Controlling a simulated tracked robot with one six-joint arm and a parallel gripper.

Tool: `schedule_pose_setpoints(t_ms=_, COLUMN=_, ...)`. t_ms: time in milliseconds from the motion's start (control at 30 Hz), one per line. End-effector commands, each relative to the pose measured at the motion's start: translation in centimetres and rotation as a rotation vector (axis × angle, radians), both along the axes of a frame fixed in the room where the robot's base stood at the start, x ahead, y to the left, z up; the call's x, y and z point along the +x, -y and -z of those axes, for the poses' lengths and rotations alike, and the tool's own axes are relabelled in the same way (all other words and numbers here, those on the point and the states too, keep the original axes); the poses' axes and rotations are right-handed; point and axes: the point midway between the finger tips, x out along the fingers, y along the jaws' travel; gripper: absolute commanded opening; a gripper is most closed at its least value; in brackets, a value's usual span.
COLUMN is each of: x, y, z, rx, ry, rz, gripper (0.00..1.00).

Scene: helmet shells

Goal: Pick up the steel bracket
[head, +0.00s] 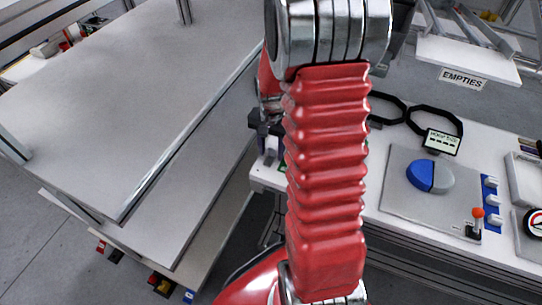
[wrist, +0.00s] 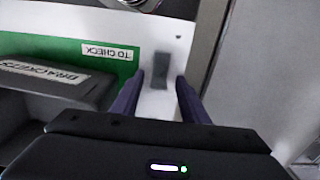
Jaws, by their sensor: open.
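A small dark grey metal piece, which looks like the steel bracket (wrist: 162,66), stands or lies on a white surface in the wrist view. My gripper (wrist: 161,79) is open, with its two dark purple fingers pointing toward the bracket. The bracket shows between and just beyond the fingertips, with white surface visible on both sides of it. I cannot tell how high the fingers are above the surface. In the head view my red arm hides most of that spot, and I cannot make out the bracket there.
In the head view a grey shelf unit (head: 120,90) stands left of the bench, and a panel with a blue-grey dome (head: 420,176) is at right.

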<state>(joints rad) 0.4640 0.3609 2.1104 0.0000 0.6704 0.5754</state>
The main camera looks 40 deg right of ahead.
Motion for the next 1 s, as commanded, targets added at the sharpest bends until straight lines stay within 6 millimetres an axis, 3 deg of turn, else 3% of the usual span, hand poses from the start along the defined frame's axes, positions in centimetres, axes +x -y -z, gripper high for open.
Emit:
schedule_pose_setpoints(t_ms=467, x=-0.01, y=0.02, z=-0.02, rx=0.0, ry=0.0, rz=0.0, gripper=0.41)
schedule_pose_setpoints(t_ms=1000, x=0.0, y=0.01, z=-0.03, rx=0.0, ry=0.0, rz=0.0, gripper=0.03)
